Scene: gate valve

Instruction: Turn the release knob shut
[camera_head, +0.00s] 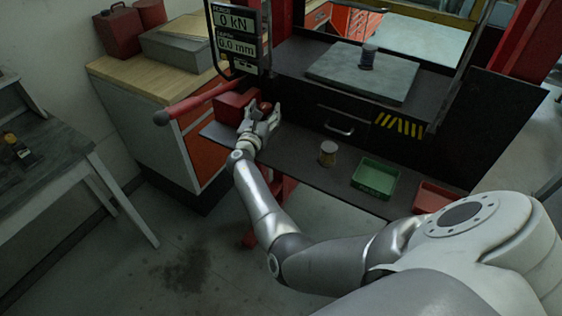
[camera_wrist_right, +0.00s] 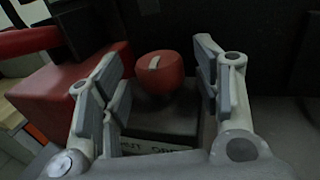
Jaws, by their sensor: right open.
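The release knob (camera_wrist_right: 160,72) is a round red knob with a pale mark on its top. It sits on a dark block with a partly covered lettered label. In the right wrist view it stands between the spread fingers of my right gripper (camera_wrist_right: 160,85), with a gap on both sides. In the head view the right gripper (camera_head: 262,118) is at the knob (camera_head: 265,106), by the left end of the dark shelf. The right gripper is open and holds nothing. My left gripper is not in view.
A red lever (camera_head: 195,102) with a dark ball end sticks out left of the gripper. A display panel (camera_head: 238,35) hangs above it. A small can (camera_head: 328,153), a green tray (camera_head: 375,178) and a red tray (camera_head: 433,197) stand along the shelf to the right.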

